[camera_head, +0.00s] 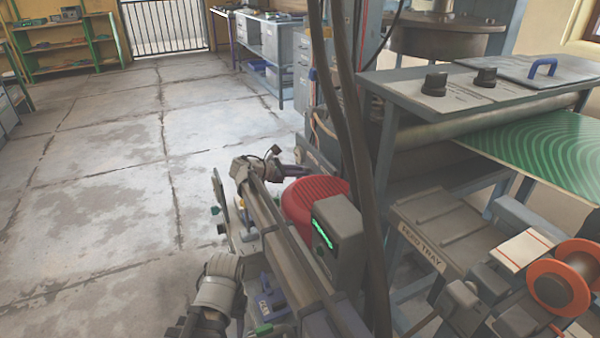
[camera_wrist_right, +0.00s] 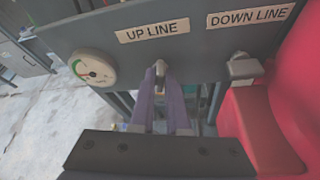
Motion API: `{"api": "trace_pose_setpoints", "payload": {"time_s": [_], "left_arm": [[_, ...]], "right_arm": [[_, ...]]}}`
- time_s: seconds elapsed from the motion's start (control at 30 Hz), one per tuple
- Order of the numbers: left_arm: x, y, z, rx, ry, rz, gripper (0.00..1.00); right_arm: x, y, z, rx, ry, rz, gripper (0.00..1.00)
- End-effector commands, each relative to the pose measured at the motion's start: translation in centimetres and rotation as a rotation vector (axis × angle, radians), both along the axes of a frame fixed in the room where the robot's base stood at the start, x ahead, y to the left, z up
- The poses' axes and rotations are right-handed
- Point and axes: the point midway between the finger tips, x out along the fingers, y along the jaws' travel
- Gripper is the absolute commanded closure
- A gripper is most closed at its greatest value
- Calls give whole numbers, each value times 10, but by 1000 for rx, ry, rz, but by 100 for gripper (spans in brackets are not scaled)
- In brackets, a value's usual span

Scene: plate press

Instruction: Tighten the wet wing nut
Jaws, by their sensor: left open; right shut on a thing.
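In the right wrist view, a small metal wing nut (camera_wrist_right: 160,70) sits under the UP LINE label (camera_wrist_right: 152,32). The purple fingers of my right gripper (camera_wrist_right: 159,88) are closed around it; their grip hides much of it. A second metal fitting (camera_wrist_right: 243,68) sits under the DOWN LINE label (camera_wrist_right: 250,16), apart from the fingers. I cannot make out wetness on either. In the head view my right gripper (camera_head: 294,172) is by the press's lower side. My left gripper (camera_head: 186,327) is low at the bottom edge, open and away from the fittings; its fingertips are unclear.
A round gauge (camera_wrist_right: 93,68) is left of the UP LINE label. A red body (camera_wrist_right: 270,130) crowds the right; a red ribbed part (camera_head: 312,198) shows in the head view. The press (camera_head: 430,85) and feed tray (camera_head: 425,240) stand at right. The floor (camera_head: 100,180) at left is clear.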

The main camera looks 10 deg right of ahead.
Motion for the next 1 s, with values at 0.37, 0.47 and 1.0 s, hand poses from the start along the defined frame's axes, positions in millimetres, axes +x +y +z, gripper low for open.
{"api": "trace_pose_setpoints", "payload": {"time_s": [0.37,0.47,1.0], "left_arm": [[0,0,-13,-2,0,-2,50],[0,-1,-16,-2,0,-3,50],[0,-1,-22,-4,0,-5,50]], "right_arm": [[-3,-6,-3,50,-271,-4,100],[-4,-6,-3,61,-329,-4,100],[-3,-6,-1,86,-459,-4,100]]}}
